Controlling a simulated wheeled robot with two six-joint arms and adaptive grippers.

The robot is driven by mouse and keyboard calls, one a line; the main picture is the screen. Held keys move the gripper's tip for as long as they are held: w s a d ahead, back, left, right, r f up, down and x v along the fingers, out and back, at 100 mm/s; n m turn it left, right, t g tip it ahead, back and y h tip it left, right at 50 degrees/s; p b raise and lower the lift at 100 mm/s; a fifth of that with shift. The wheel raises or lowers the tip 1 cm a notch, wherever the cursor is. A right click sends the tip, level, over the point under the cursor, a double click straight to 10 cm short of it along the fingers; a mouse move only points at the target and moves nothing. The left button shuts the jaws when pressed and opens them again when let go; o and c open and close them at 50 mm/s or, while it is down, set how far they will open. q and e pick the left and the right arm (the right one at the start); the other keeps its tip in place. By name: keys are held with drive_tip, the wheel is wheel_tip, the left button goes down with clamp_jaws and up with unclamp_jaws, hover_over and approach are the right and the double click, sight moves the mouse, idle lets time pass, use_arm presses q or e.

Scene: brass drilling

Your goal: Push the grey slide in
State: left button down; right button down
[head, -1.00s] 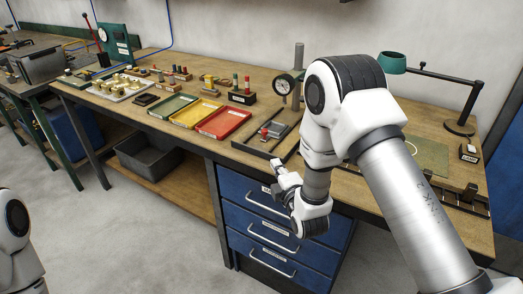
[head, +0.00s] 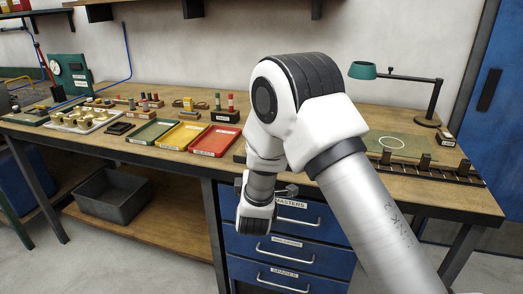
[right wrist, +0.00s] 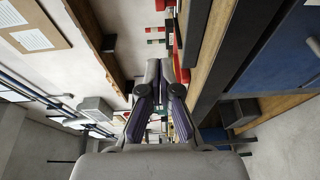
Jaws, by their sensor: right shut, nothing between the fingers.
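I cannot make out the grey slide in either view now. My right arm covers the bench just right of the red tray in the head view. My right gripper (head: 287,190) is in front of the bench's front edge, near the top of the blue drawers, largely hidden by my own wrist. In the right wrist view its fingers (right wrist: 167,75) are together with nothing between them. They point along the bench edge toward red and green items, touching nothing I can see. My left gripper is in neither view.
Green (head: 154,131), yellow (head: 181,135) and red (head: 216,140) trays lie on the bench. A green lamp (head: 363,70) stands at the back right. Blue drawers (head: 286,249) sit below the bench, and a grey bin (head: 112,195) is on the lower shelf. The floor in front is clear.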

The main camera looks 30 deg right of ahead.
drive_tip(key=x, duration=0.7)
drive_tip(key=shift+w, duration=0.3)
drive_tip(key=d, duration=0.1)
drive_tip(key=w+d+p, duration=0.1)
drive_tip(key=d, duration=0.1)
drive_tip(key=shift+w+d+f, duration=0.1)
drive_tip(key=shift+w+d, duration=0.1)
drive_tip(key=shift+d, duration=0.45)
drive_tip(key=shift+w, duration=0.1)
